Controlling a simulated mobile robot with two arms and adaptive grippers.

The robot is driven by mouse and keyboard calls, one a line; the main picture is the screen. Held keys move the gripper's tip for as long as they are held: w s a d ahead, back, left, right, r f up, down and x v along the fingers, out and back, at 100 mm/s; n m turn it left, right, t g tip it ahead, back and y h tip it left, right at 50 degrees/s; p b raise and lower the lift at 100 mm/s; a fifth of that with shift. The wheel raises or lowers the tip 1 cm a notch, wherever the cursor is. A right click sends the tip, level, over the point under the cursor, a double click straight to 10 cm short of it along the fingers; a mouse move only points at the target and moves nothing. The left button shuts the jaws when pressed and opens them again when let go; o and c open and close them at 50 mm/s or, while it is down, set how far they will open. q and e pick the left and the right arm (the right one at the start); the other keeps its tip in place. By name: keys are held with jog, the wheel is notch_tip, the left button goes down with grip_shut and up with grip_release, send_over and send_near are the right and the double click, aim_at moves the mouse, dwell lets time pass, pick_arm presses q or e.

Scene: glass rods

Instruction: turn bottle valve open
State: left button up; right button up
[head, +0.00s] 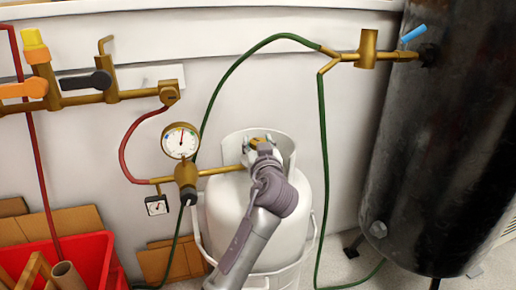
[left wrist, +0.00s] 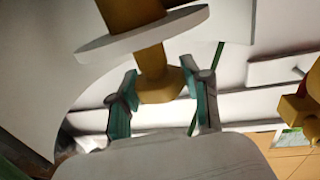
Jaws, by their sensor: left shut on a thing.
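The white gas bottle (head: 232,215) stands upright against the wall, below centre in the head view. Its brass valve (head: 256,140) is at the top, inside the white collar, and is partly hidden by my left gripper (head: 262,143). The left gripper is shut on the valve. My right gripper is not in view.
A pressure gauge (head: 181,141) and regulator (head: 186,178) stand left of the valve, joined by a brass pipe. Green hoses (head: 322,130) run to a large black tank (head: 440,150) at right. A red crate (head: 92,255) and cardboard are at lower left.

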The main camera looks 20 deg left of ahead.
aim_at(258, 141)
pick_arm(q)
jog(key=shift+n+g+y+b, duration=0.3)
jog(key=shift+n+y, duration=0.1)
jog(key=shift+y, duration=0.2)
jog(key=o, duration=1.2)
jog(key=shift+r, duration=0.15)
notch_tip(258, 141, up, 10)
jog(key=shift+f, duration=0.15)
